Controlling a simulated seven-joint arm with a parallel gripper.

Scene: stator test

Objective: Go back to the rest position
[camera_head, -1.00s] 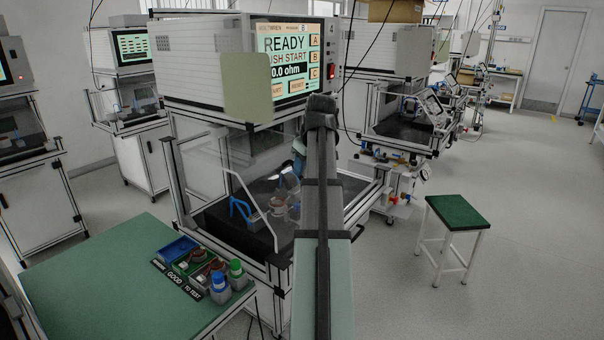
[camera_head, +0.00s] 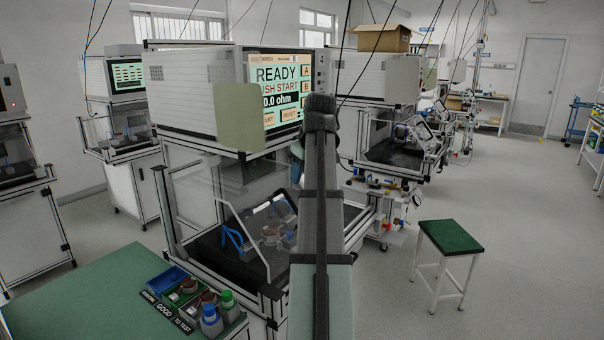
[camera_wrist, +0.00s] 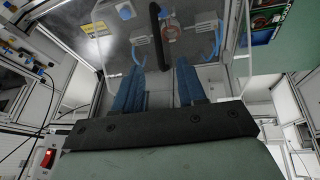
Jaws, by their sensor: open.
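My gripper (camera_wrist: 159,78) shows in the wrist view with two blue fingers spread apart and nothing between them. In the head view my own arm hides most of it. Beyond the fingers, a copper-coloured ring-shaped part (camera_wrist: 173,30) sits in the tester's fixture, apart from the fingers. The same part (camera_head: 270,232) shows in the head view on the dark tester bed (camera_head: 232,262), beside blue handles (camera_head: 231,238). The tester's screen (camera_head: 277,90) shows READY and 0.0 ohm.
A clear guard (camera_head: 190,205) with a pale frame stands around the bed. A green table (camera_head: 90,305) at lower left carries a blue bin (camera_head: 168,279), parts and bottles with blue and green caps. A green stool (camera_head: 450,236) stands right.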

